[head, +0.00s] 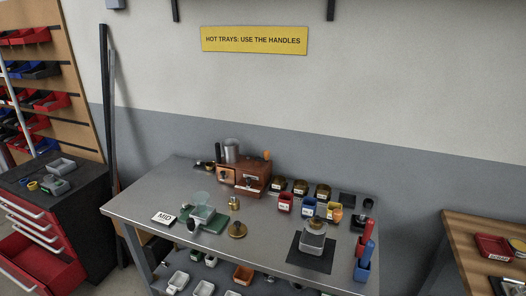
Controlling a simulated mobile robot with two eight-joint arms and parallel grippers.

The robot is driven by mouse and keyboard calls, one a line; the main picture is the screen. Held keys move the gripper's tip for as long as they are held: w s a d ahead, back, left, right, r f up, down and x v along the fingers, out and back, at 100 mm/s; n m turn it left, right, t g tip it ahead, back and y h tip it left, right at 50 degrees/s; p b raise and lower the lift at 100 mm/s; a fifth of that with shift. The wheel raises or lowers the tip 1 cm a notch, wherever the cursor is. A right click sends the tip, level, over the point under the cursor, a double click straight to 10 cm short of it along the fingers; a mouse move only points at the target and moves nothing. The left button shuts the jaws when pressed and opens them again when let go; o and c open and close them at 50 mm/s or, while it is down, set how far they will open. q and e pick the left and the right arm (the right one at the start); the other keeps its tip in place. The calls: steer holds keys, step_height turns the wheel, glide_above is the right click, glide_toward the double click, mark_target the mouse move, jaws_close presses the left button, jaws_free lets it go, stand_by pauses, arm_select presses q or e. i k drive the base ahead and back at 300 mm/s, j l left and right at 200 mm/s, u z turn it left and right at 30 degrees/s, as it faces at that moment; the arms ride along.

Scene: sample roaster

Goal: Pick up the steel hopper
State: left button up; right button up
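A steel-coloured cylinder (231,150), which looks like the steel hopper, stands upright on the left part of a copper-brown roaster (247,178) at the back of the metal table. Its far side and lower end are hidden or too small to make out. Neither of my grippers is in view, and nothing touches the cylinder.
The metal table (160,197) also holds a MID card (164,218), a green scale-like device (203,214), several coloured cups (285,203) and a device on a dark mat (297,262). A yellow sign (254,40) hangs above. A wooden table (470,270) stands right.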

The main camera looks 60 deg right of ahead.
mark_target(228, 150)
steer(key=z, duration=1.7)
